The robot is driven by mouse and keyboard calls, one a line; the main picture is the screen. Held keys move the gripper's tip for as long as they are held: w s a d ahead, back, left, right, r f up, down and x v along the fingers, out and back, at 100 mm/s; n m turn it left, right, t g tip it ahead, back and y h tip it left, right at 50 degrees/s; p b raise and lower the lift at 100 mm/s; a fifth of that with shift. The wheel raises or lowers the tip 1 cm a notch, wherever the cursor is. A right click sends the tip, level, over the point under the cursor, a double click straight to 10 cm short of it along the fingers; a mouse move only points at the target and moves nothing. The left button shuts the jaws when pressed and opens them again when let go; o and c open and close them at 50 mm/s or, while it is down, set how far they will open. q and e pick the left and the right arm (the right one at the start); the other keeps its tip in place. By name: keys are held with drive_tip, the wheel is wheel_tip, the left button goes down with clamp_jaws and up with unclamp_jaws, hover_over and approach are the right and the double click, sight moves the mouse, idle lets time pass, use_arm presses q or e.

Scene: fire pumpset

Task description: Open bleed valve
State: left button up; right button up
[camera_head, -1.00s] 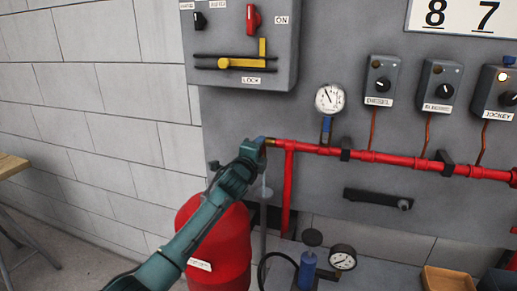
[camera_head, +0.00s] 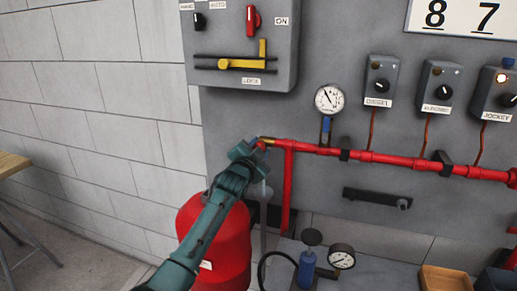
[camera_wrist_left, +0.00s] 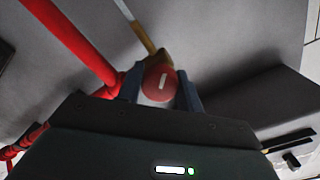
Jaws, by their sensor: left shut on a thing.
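The bleed valve sits at the left end of the red pipe (camera_head: 330,150), with a brass fitting (camera_head: 267,140) and a round red knob. In the left wrist view the red knob (camera_wrist_left: 158,84) has a white bar mark and lies between my two blue fingers, below the brass fitting (camera_wrist_left: 158,58). My left gripper (camera_head: 257,150) is shut on the knob at the pipe end. A pale thin vertical strip (camera_head: 263,205) hangs below the valve; I cannot tell whether it is a tube or water. My right gripper is not in view.
A grey control box (camera_head: 240,45) hangs above the valve. A pressure gauge (camera_head: 329,99) stands on the pipe to the right. A red tank (camera_head: 225,240) stands below, behind my left arm. A blue hand pump (camera_head: 307,268) is at lower right. Free room lies left, by the block wall.

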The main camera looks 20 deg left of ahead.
use_arm(q)
drive_tip(key=shift+n, duration=1.2)
drive_tip(key=o, duration=1)
drive_tip(key=shift+s, duration=0.1)
drive_tip(key=s+b, duration=0.1)
drive_tip(key=s, duration=1.2)
drive_tip(key=shift+a, duration=0.25)
